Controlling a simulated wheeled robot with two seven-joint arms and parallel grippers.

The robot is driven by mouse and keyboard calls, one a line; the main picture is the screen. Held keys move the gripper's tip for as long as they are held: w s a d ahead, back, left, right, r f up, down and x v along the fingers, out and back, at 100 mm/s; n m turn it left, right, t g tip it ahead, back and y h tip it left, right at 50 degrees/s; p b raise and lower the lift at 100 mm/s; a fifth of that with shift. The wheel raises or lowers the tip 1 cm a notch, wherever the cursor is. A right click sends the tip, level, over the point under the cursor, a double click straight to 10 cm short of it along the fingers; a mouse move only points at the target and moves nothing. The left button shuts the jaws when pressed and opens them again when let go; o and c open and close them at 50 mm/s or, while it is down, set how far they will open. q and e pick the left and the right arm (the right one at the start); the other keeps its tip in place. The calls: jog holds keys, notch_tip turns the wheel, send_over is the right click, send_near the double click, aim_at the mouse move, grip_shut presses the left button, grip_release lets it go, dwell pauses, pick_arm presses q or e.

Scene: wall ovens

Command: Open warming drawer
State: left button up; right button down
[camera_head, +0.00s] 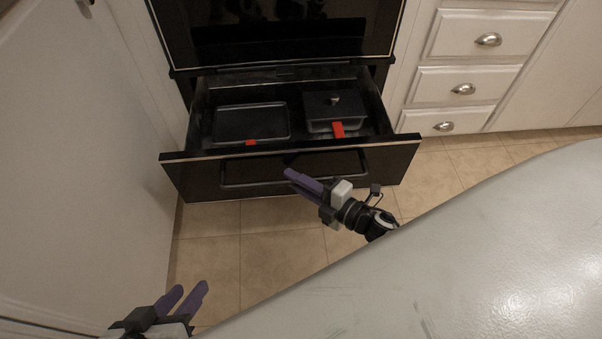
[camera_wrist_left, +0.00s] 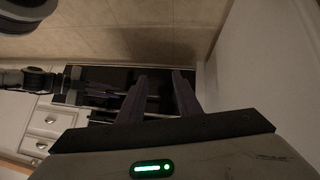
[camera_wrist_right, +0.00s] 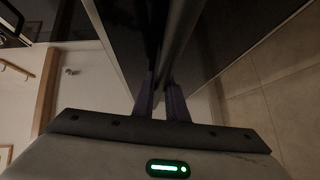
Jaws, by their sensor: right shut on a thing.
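The black warming drawer (camera_head: 190,184) stands pulled out below the black oven (camera_head: 280,35) in the head view. A dark tray (camera_head: 250,122) and a lidded dark container (camera_head: 332,105), each with a red part, lie inside it. The drawer's bar handle (camera_head: 240,184) runs across its front.
White cabinet drawers (camera_head: 470,85) with metal cup handles stand right of the oven. A white panel (camera_head: 80,150) rises on the left. A grey countertop-like surface (camera_head: 450,260) fills the lower right. Tiled floor (camera_head: 270,240) is clear in front of the drawer.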

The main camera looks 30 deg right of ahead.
jog(key=c, duration=1.8)
grip_release()
jog(key=shift+o, duration=0.2)
jog(key=shift+s, duration=0.1)
jog(key=shift+s+d, duration=0.2)
jog(key=shift+s, duration=0.1)
pick_arm(q)
jog(key=shift+s+a+y+p, duration=0.25)
jog(key=shift+a+p, duration=0.4)
jog(key=shift+p, duration=0.55)
pick_arm(e)
jog(key=v, duration=0.9)
jog(key=shift+s, duration=0.15)
jog(key=shift+s+d, duration=0.1)
